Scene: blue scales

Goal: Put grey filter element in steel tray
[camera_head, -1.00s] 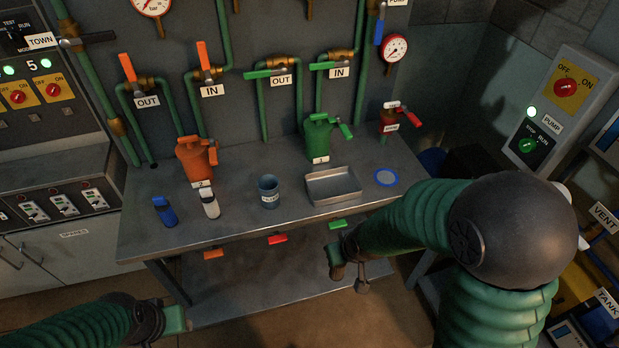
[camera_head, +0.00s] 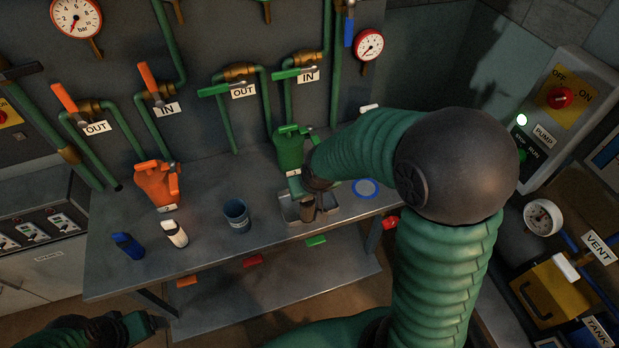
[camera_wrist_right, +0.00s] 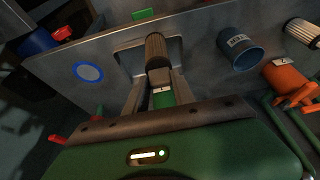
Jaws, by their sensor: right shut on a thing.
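The grey filter element (camera_head: 307,208) looks brownish grey and ribbed. My right gripper (camera_head: 304,192) is shut on it, over the steel tray (camera_head: 288,213) on the workbench. In the right wrist view the filter element (camera_wrist_right: 156,48) stands out beyond the fingers of the right gripper (camera_wrist_right: 158,80), in front of the tray (camera_wrist_right: 122,57). I cannot tell whether it touches the tray floor. My arm and gripper hide part of the tray in the head view. My left gripper (camera_head: 142,326) is low at the left, before the bench; its jaws are unclear.
A blue cup (camera_head: 237,216) stands left of the tray, a blue ring (camera_head: 365,188) lies right. A green can (camera_head: 290,150) stands behind the tray. An orange can (camera_head: 157,185), a white cylinder (camera_head: 174,233) and a blue item (camera_head: 128,245) are farther left.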

